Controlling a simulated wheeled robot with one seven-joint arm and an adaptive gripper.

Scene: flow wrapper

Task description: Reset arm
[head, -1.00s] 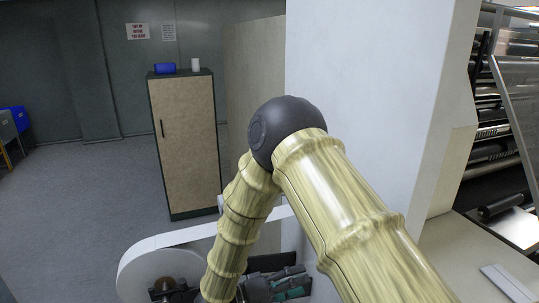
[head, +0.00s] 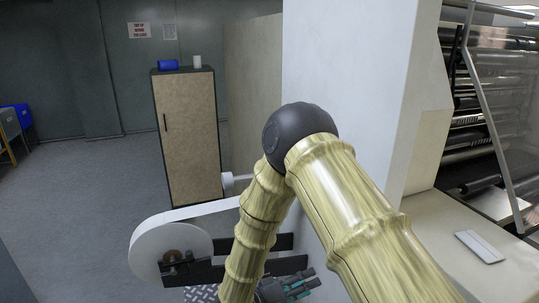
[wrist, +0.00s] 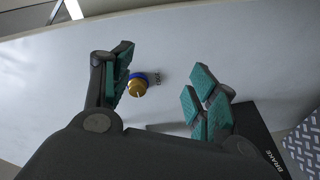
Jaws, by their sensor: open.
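My gripper (wrist: 168,95) is open in the wrist view, its two teal-padded fingers spread apart with nothing held between them. Beyond them is a pale panel (wrist: 160,40) with a small yellow and blue knob (wrist: 138,86), which appears between the fingers, nearer the left one. I cannot tell how far the knob is from the pads. In the head view, my gripper (head: 296,283) shows low, partly hidden behind my bent arm.
A white film roll (head: 150,248) on dark brackets stands left of my arm. A pale machine wall (head: 345,70) rises behind it. A cabinet (head: 188,135) carries a blue item (head: 168,65) and a white cylinder (head: 197,62).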

